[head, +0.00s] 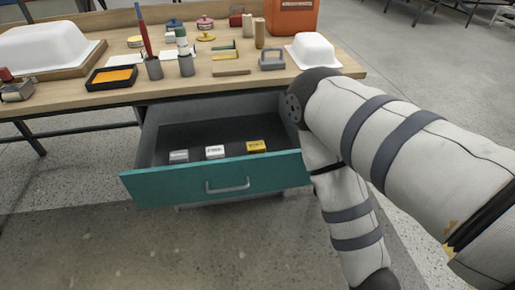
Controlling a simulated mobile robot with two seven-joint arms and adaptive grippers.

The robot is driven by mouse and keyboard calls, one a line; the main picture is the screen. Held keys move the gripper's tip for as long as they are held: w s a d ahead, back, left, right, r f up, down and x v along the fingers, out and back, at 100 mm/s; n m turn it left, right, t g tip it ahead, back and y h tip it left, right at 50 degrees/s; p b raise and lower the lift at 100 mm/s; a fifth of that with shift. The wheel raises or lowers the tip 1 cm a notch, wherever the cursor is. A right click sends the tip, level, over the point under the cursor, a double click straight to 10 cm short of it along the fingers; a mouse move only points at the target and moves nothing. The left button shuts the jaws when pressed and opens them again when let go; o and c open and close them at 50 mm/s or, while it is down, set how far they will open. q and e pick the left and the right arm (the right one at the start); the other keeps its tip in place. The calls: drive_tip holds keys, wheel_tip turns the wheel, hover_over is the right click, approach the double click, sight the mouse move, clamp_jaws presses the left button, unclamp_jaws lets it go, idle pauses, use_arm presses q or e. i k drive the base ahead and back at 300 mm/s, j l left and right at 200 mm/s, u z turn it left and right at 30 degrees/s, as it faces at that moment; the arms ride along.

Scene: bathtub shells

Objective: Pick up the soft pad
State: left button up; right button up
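The open drawer (220,180) under the workbench has a teal front and a dark inside. Three small blocks lie in it in a row: a grey one (179,156), a white one (215,152) and a yellow one (256,146). They carry small print that I cannot read, so I cannot tell which, if any, is the soft pad. My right arm comes in from the right, bends near the drawer's right end and runs down to the bottom edge. Its gripper is out of frame. My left gripper is not in view either.
The wooden bench top (205,92) above holds a black tray with an orange pad (112,76), grey cups with tools (154,69), white tub shells (313,50) and an orange container (291,17). The floor in front of the drawer is clear.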

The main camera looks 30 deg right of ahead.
sight(259, 147)
drive_tip(key=i+l, duration=0.7)
drive_tip(key=l, duration=0.15)
drive_tip(key=i+l, duration=0.1)
drive_tip(key=l, duration=0.4)
drive_tip(key=j, duration=0.35)
